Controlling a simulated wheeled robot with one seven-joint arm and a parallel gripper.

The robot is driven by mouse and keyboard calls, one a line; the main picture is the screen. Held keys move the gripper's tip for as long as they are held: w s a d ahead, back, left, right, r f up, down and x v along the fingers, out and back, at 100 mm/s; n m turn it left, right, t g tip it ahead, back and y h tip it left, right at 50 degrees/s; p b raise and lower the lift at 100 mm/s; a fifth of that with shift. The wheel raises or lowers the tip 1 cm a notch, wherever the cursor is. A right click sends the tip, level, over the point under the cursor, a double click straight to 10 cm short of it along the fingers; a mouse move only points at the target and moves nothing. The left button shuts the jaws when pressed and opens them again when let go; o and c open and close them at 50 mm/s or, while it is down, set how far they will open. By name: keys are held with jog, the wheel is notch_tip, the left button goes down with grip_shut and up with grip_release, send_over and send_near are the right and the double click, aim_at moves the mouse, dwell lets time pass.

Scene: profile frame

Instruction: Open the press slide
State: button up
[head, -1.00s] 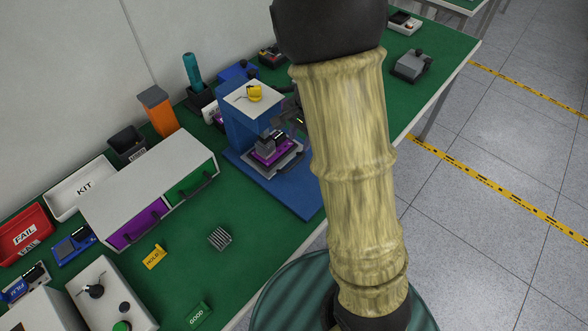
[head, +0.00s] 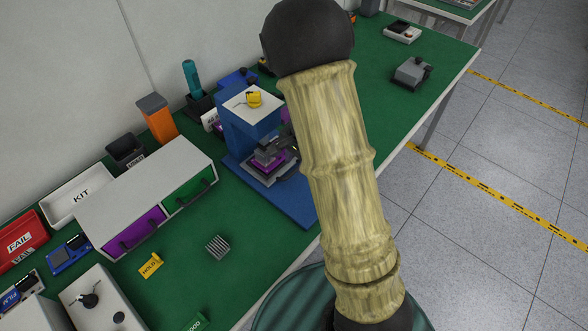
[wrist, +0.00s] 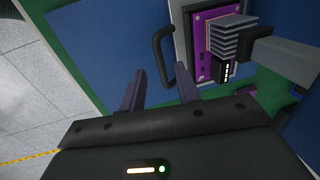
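The blue press (head: 238,130) stands on the green bench, partly behind my arm. Its grey slide (wrist: 182,50) carries a purple board (wrist: 203,65) with a grey finned block (wrist: 232,40) on it; the purple board also shows in the head view (head: 284,160). A black bar handle (wrist: 158,48) stands on the slide's near side. My gripper (wrist: 159,70) is open, its two dark fingers apart. In the wrist view the handle lies between and just beyond the fingertips; I cannot tell whether they touch. In the head view my gripper is mostly hidden.
A white-topped cabinet (head: 150,185) with purple and green drawers stands left of the press. A finned heatsink (head: 217,247) and a yellow HOLD tag (head: 151,265) lie in front of it. A grey device (head: 411,72) sits farther right. Bench around the heatsink is mostly clear.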

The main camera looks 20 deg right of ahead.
aim_at(293, 172)
jog(key=shift+w+a+f, duration=0.1)
jog(key=shift+w+f, duration=0.05)
jog(key=shift+f, duration=0.75)
jog(key=shift+w+a+f, duration=0.1)
jog(key=shift+w+f, duration=0.05)
jog(key=shift+f, duration=0.75)
jog(key=shift+c, duration=0.2)
grip_shut()
